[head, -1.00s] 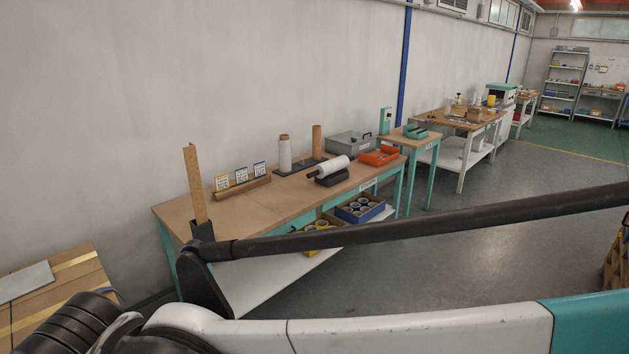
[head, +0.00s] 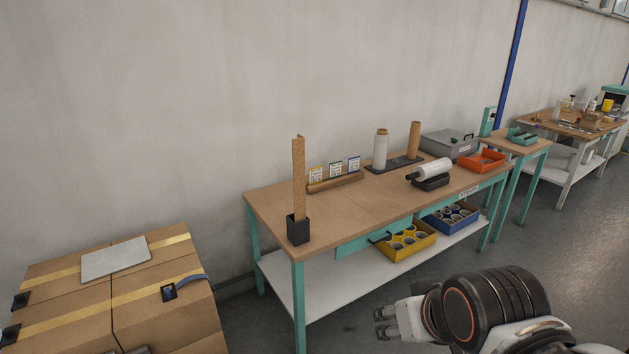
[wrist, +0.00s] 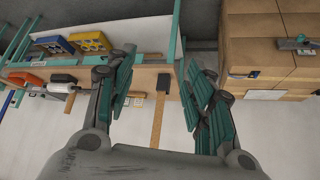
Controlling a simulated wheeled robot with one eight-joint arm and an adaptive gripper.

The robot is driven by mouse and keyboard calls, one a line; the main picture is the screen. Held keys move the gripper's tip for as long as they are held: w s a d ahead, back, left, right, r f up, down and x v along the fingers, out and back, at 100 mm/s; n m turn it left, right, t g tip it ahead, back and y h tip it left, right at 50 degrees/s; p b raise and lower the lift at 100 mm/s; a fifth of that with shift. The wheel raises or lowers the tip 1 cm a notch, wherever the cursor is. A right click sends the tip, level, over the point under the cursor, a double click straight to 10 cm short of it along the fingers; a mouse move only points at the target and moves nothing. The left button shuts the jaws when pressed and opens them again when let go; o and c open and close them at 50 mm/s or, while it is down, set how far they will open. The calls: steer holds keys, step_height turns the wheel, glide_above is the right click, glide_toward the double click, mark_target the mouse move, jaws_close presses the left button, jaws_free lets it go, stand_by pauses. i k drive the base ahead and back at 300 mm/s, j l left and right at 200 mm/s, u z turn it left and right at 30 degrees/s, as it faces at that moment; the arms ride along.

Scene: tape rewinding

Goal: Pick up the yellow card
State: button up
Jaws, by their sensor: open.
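The yellow card (head: 316,174), white with a yellow edge, stands upright at the left end of a wooden holder (head: 345,182) on the workbench (head: 372,209). A green-edged card (head: 335,170) and a blue-edged card (head: 354,164) stand to its right. My gripper (head: 382,323) is open and empty at the lower right, in front of the bench and well apart from the cards. The wrist view shows its two spread fingers (wrist: 162,72), with the scene upside down. The cards are too small there to tell apart.
A tall brown strip stands in a black block (head: 298,230) at the bench's left end. Wrap rolls, a grey case (head: 447,144) and an orange tray (head: 481,161) are to the right. Taped cartons (head: 165,309) stand at lower left. The front bench top is clear.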

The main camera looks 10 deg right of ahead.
mark_target(316, 174)
steer(key=i+l+z, duration=0.25)
steer(key=i, duration=2.4)
steer(key=i+z, duration=0.2)
